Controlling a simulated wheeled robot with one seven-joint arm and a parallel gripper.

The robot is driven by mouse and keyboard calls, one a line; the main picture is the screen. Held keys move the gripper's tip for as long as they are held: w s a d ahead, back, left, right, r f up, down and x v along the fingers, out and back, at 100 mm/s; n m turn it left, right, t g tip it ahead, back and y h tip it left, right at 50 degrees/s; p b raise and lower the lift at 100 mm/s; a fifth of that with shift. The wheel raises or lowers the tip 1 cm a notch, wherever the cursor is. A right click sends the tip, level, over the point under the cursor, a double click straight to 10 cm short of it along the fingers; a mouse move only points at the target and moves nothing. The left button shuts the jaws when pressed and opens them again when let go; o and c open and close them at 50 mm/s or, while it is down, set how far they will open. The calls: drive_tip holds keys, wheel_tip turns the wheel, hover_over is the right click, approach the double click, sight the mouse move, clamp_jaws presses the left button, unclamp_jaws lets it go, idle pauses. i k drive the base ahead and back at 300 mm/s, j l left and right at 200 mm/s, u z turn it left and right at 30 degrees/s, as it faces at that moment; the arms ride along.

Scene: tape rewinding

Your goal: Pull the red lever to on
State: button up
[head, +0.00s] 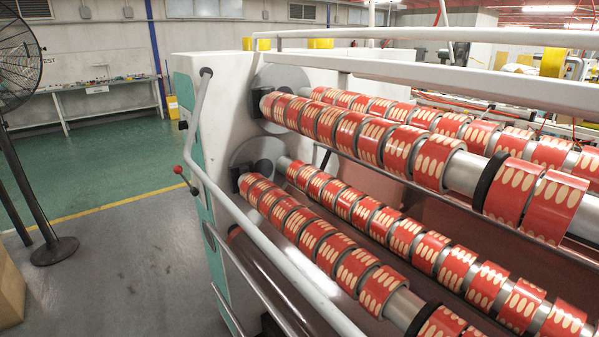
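The red lever (178,170) shows in the head view as a small red knob on a short dark stem. It sticks out to the left from the white machine's near end, beside a bent white rail (193,130). The stem slants down to the right from the knob. No on or off marking is readable. My gripper is not in view.
The tape rewinding machine (225,95) carries several rollers with red tape rolls (340,130). A black fan (50,245) stands at the left, with a cardboard box (8,290) at the lower left edge. The grey floor (130,265) between fan and machine is clear.

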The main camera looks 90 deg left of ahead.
sight(178, 170)
drive_tip(key=i+l+u, duration=0.1)
drive_tip(key=l+u, duration=0.25)
drive_tip(key=i+l+u, duration=0.1)
drive_tip(key=u, duration=0.2)
drive_tip(key=k+j+u, duration=0.1)
drive_tip(key=u, duration=2.35)
drive_tip(key=i+j+u, duration=0.15)
drive_tip(key=i+u, duration=0.25)
drive_tip(key=i+j, duration=0.35)
drive_tip(key=i, duration=0.15)
drive_tip(key=i+j, duration=0.3)
drive_tip(key=i, duration=0.2)
drive_tip(key=i+j, duration=0.35)
drive_tip(key=i, duration=0.15)
drive_tip(key=k+j+u, duration=0.05)
